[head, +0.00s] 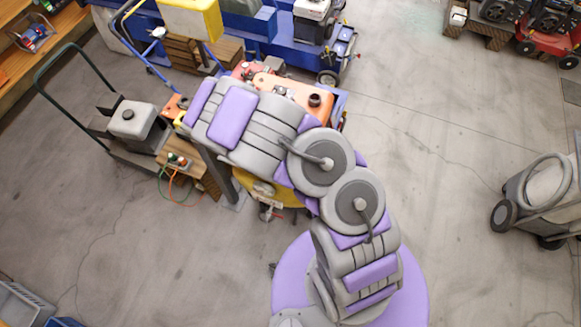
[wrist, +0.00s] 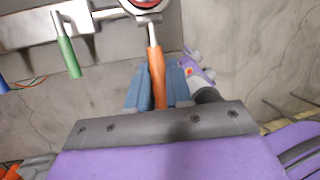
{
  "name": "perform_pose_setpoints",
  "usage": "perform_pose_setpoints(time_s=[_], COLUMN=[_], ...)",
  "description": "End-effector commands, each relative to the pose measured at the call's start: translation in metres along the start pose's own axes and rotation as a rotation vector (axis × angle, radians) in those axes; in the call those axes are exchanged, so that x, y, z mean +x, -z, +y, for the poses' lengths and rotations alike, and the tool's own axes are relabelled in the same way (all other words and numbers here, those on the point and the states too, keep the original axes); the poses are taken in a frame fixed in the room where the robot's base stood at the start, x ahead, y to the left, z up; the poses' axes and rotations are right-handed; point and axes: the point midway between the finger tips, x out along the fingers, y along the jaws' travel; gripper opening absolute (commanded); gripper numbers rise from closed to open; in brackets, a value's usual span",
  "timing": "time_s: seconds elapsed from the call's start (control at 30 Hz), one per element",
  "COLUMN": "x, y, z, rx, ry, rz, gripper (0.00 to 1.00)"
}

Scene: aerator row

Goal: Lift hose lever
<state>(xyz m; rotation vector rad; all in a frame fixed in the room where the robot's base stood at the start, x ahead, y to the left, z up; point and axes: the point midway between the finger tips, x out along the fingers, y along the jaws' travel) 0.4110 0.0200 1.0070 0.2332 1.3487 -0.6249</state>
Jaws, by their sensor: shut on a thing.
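In the wrist view an orange lever (wrist: 157,80) hangs from a round metal fitting with a red part (wrist: 146,5) at the top edge. My gripper (wrist: 158,92) has its blue-grey fingers on both sides of the lever's orange grip and is shut on it. The lever points down towards my palm, and its upper metal stem is bare. A green-handled lever (wrist: 67,55) hangs to the left, apart from my fingers. In the head view my arm covers the place where it works, and I cannot make out the gripper or the orange lever there.
A metal bar (wrist: 28,27) bears the levers. In the head view, equipment with an orange tank (head: 290,92) lies partly behind my arm. A green-framed cart (head: 62,62) with a grey tank (head: 135,122) stands at left. A grey machine (head: 540,195) stands at right.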

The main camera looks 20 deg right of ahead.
Motion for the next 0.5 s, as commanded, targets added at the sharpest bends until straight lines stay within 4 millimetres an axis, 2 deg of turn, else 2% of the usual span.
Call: perform_pose_setpoints(time_s=[0.27, 0.3, 0.5], x=[-0.0013, -0.0013, -0.0014], y=[-0.0016, -0.0017, -0.0009], z=[0.003, 0.003, 0.0017], rx=[0.001, 0.001, 0.001], ry=[-0.006, -0.006, -0.004], rz=[-0.004, -0.004, -0.004], gripper=[0.0, 0.23, 0.41])
